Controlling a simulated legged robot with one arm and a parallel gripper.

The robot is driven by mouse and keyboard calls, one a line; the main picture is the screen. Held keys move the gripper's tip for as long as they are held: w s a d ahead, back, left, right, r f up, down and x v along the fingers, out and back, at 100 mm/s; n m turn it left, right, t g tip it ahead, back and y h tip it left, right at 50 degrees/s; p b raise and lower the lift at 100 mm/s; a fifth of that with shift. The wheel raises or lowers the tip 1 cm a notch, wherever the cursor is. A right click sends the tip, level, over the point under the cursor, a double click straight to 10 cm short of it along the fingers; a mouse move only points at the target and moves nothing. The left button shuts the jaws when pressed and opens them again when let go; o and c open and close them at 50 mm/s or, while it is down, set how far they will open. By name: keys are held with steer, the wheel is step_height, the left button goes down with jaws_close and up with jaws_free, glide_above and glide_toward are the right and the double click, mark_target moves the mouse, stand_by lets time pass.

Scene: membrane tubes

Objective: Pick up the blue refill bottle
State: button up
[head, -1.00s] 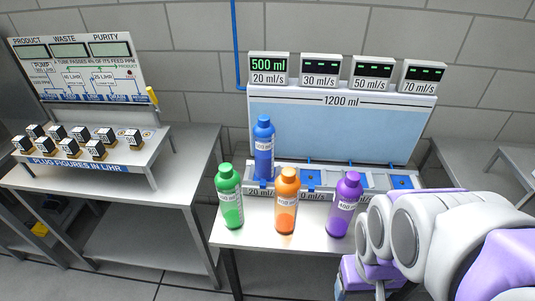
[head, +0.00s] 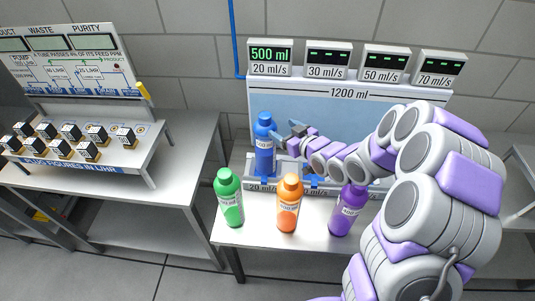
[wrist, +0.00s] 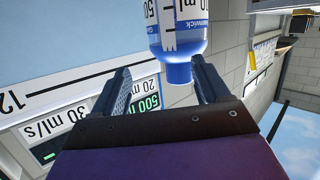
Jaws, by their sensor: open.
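The blue refill bottle (head: 264,150) stands upright in the leftmost bay of the filling station, under the display that reads 500 ml and 20 ml/s. My gripper (head: 287,131) is open, just to the right of the bottle at about the height of its upper part. In the wrist view the bottle (wrist: 180,40) lies ahead of my gripper (wrist: 160,85), with its blue cap between or just beyond the two fingertips. I cannot tell whether a finger touches it.
A green bottle (head: 229,200), an orange bottle (head: 288,205) and a purple bottle (head: 347,212) stand in front on the steel table (head: 258,236). The station's back panel (head: 330,118) is close behind my gripper. A second table with labelled cubes (head: 72,132) is at the left.

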mark_target(262, 116)
steer(key=a+y, duration=0.2)
steer(key=shift+a+r+t, duration=0.3)
steer(key=shift+a+r, duration=0.05)
steer(key=shift+a, duration=0.05)
steer(key=shift+a+r+t+y, duration=0.2)
steer(key=shift+a+t+y, duration=0.1)
steer(key=shift+y, duration=0.2)
steer(key=shift+w+d+r, duration=0.15)
steer(key=shift+w, duration=0.1)
steer(key=shift+w+a, duration=0.2)
steer(key=shift+w, duration=0.25)
steer(key=x, duration=0.3)
steer(key=b+x, duration=0.1)
steer(key=x, duration=0.1)
steer(key=shift+s+a+f, duration=0.25)
steer(key=shift+a, duration=0.15)
steer(key=shift+w, duration=0.4)
steer(key=shift+d, duration=0.1)
